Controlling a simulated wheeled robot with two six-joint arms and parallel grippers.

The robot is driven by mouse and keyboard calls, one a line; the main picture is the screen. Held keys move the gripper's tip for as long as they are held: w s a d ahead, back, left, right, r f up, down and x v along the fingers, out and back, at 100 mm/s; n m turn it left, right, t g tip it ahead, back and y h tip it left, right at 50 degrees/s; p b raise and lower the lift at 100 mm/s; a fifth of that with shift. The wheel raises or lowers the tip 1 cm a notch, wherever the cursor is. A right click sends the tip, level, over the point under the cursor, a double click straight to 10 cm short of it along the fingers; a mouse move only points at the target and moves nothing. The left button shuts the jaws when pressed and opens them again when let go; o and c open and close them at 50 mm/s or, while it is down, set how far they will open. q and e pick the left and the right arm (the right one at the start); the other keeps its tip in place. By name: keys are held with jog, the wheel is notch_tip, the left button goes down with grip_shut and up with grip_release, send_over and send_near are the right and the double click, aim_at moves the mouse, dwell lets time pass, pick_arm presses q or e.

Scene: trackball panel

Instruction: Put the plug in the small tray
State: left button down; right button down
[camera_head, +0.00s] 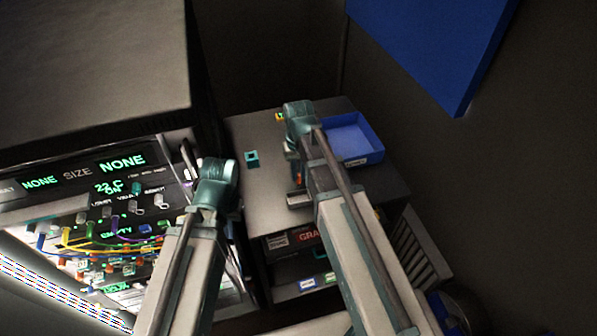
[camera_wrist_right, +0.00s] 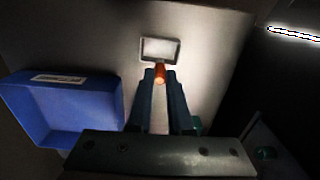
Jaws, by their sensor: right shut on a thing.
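A small orange plug (camera_wrist_right: 160,75) is between the fingertips of my right gripper (camera_wrist_right: 161,78), which is shut on it. In the head view a bit of orange (camera_head: 298,178) shows below my right wrist; the arm hides most of that gripper. A blue open tray (camera_head: 355,138) with a label on its side stands on the grey table, right of my right gripper. In the right wrist view the tray (camera_wrist_right: 62,108) is at the left, apart from the plug, and looks empty. My left arm (camera_head: 215,180) is by the panel; its fingers cannot be made out.
A grey rectangular frame (camera_wrist_right: 160,50) lies on the table just beyond the plug in the wrist view. A teal block (camera_head: 252,158) sits on the table (camera_head: 265,195). The panel (camera_head: 110,220) with cables and lit displays stands left. The table between block and tray is partly clear.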

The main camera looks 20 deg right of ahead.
aim_at(299, 187)
jog(key=shift+f+b, duration=3.2)
jog(key=shift+f, duration=0.2)
jog(key=shift+f+b, duration=0.55)
jog(key=c, duration=0.8)
grip_release()
jog(key=shift+o, duration=0.2)
notch_tip(299, 187, up, 14)
jog(key=p, duration=1.4)
jog(key=shift+s+f, duration=0.1)
jog(key=shift+f, duration=0.05)
